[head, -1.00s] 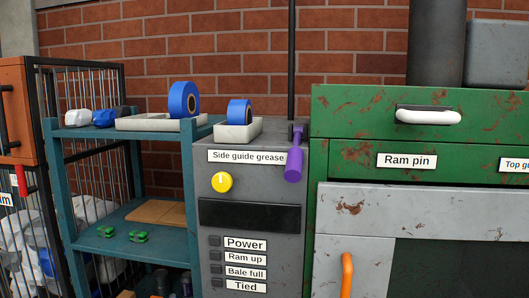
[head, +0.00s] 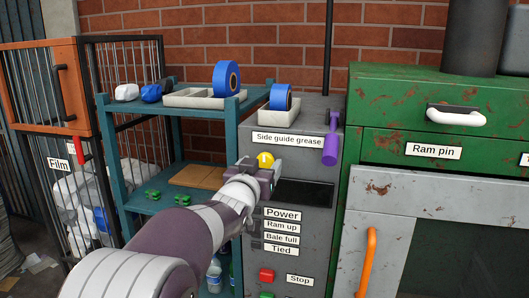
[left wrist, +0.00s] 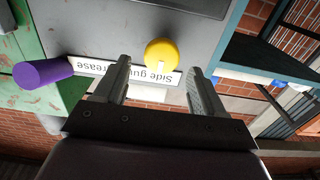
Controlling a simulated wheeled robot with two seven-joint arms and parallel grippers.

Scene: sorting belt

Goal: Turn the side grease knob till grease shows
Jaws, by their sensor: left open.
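The yellow grease knob (head: 265,160) is on the front of the grey control cabinet (head: 300,195), below the "Side guide grease" label (head: 288,139). In the left wrist view the knob (left wrist: 161,53) shows upside down, just beyond and between my fingers. My left gripper (head: 262,166) is open in front of the knob; its fingers (left wrist: 160,75) are apart, with free space on both sides of the knob. I cannot tell whether they reach past its face. No grease is visible. My right gripper is not in view.
A purple handle (head: 330,148) hangs at the cabinet's upper right. The green baler (head: 385,146) with an orange handle (head: 366,262) stands to the right.

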